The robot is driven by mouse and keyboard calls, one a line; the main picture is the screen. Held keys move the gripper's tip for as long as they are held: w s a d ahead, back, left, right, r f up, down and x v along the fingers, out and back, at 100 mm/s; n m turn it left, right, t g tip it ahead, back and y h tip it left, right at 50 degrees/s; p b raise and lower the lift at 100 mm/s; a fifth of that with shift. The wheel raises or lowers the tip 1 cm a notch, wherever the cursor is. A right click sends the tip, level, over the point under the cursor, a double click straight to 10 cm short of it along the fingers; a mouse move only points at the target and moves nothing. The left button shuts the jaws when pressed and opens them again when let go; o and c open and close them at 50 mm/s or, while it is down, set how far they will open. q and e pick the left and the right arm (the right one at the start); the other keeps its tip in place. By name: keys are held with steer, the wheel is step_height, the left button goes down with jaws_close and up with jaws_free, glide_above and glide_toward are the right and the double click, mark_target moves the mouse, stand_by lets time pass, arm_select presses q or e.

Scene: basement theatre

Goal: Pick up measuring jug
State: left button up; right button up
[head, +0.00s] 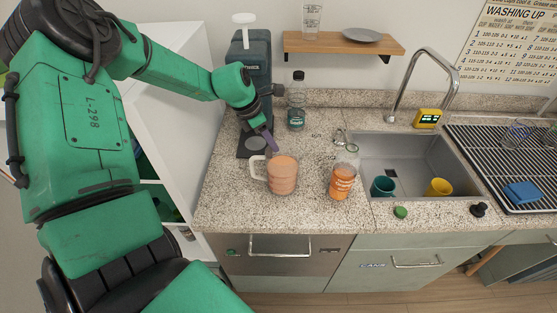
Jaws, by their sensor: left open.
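A clear measuring jug (284,176) with an orange-brown content stands upright on the speckled counter. Its handle is on the left side. My left gripper (270,142) is open, pointing down just behind and above the jug's back rim, slightly left of its middle. I cannot tell whether the fingers touch the jug, and they look empty. My right gripper is not in view.
A glass jar with orange content (341,182) stands close right of the jug. A dark dispenser machine (255,62) and a bottle (297,100) stand behind. The sink (420,160) holds a teal cup (382,187) and a yellow cup (438,187). Counter in front of the jug is clear.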

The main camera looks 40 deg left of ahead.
mark_target(279, 154)
arm_select(q)
steer(key=p+x, duration=0.2)
steer(key=x, duration=0.3)
steer(key=shift+w+f, duration=0.15)
steer(key=shift+f, duration=0.05)
steer(key=shift+a, duration=0.1)
jaws_close()
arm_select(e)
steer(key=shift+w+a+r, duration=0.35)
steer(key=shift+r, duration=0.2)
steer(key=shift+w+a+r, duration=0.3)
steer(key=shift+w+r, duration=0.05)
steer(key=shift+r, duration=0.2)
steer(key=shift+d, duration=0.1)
arm_select(q)
steer(key=shift+r, duration=0.15)
